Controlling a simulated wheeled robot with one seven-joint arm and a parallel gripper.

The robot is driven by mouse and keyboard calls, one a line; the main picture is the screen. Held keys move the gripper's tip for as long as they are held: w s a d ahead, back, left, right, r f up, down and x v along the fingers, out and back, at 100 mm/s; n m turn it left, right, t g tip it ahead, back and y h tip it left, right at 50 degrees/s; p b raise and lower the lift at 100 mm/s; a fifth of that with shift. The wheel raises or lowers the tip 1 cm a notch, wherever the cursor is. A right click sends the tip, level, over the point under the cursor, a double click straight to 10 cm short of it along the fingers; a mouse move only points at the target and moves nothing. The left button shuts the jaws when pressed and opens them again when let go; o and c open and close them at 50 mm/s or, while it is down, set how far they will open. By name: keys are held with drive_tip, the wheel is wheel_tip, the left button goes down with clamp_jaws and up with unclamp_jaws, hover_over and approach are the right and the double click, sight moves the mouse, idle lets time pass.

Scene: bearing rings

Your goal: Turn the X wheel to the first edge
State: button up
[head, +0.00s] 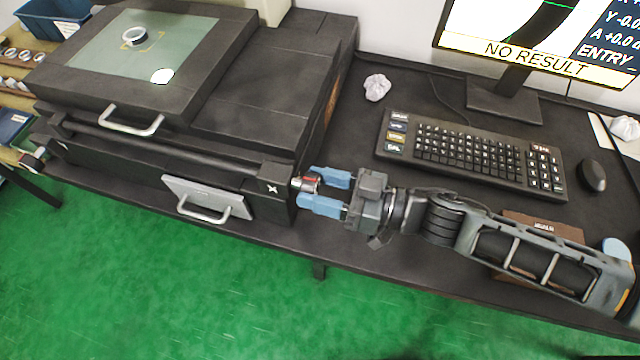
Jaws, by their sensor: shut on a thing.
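The X wheel (297,184) is a small dark and silver knob with a red part, on the right side of the black measuring machine (250,130), next to a white X mark. My gripper (325,192) has blue fingers, one on each side of the wheel, and is shut on it. The fingers partly hide the wheel. A metal ring (134,37) lies on the machine's glass stage (110,65), within a yellowish bracket mark. A bright white spot shows on the glass nearer the front. The monitor (545,40) reads "NO RESULT".
A keyboard (470,142) and a mouse (592,176) lie on the black desk behind my arm. Crumpled paper (377,87) lies beside the machine. A brown item (543,228) is partly under my arm. Handles (130,122) stick out from the machine's front.

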drive_tip(key=shift+n+b, duration=0.3)
drive_tip(key=shift+n, duration=2)
drive_tip(key=shift+c, duration=0.2)
drive_tip(key=o, duration=1)
drive_tip(key=shift+o, duration=0.2)
drive_tip(key=shift+d, duration=0.1)
drive_tip(key=b+v, duration=0.1)
drive_tip(key=v, duration=0.6)
drive_tip(key=shift+s+d, duration=0.15)
drive_tip(key=shift+d, duration=0.15)
